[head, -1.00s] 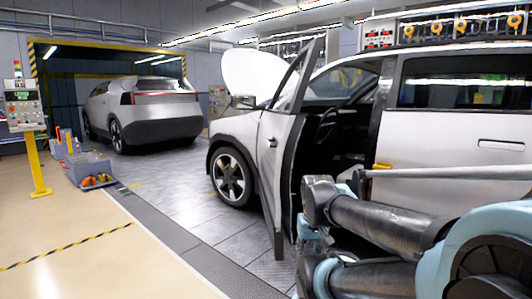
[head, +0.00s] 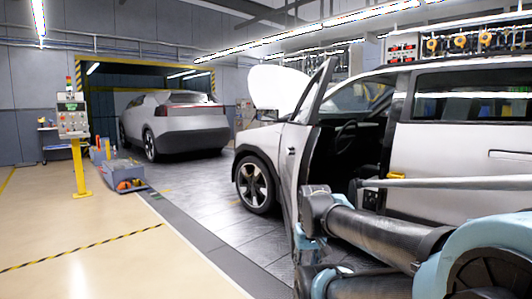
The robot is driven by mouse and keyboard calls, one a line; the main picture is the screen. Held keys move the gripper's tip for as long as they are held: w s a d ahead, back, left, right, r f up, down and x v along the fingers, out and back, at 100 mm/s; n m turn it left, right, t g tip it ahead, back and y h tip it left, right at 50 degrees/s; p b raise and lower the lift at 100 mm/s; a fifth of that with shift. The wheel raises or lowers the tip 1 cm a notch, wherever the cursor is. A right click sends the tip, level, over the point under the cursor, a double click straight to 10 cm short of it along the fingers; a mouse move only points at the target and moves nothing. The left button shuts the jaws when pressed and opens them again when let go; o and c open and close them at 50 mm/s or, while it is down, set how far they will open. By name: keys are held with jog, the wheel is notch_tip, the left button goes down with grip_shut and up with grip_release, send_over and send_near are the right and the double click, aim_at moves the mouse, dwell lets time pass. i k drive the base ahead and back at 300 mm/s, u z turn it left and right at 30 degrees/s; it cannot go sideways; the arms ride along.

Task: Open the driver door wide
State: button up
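The driver door (head: 293,150) of the near silver car (head: 460,135) stands open, swung out from the body and seen almost edge-on. Its window frame slants up to the right. The dark cabin opening (head: 345,150) shows to the right of the door. My arm's links fill the lower right of the head view, and its pale blue and dark joints overlap the door's lower rear edge. I cannot tell whether they touch it. My gripper's fingers cannot be made out; they are hidden behind the links or out of frame.
The near car's front hood (head: 278,88) is raised. Another silver car (head: 175,125) stands at the back left. A yellow post with a control panel (head: 74,120) and a grey box with orange items (head: 122,178) stand at left. The beige floor at front left is clear.

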aim_at(311, 141)
jog(key=u, duration=0.2)
jog(key=i, duration=1.5)
jog(key=u, duration=1.15)
jog(key=k, duration=1.35)
jog(key=z, duration=1.15)
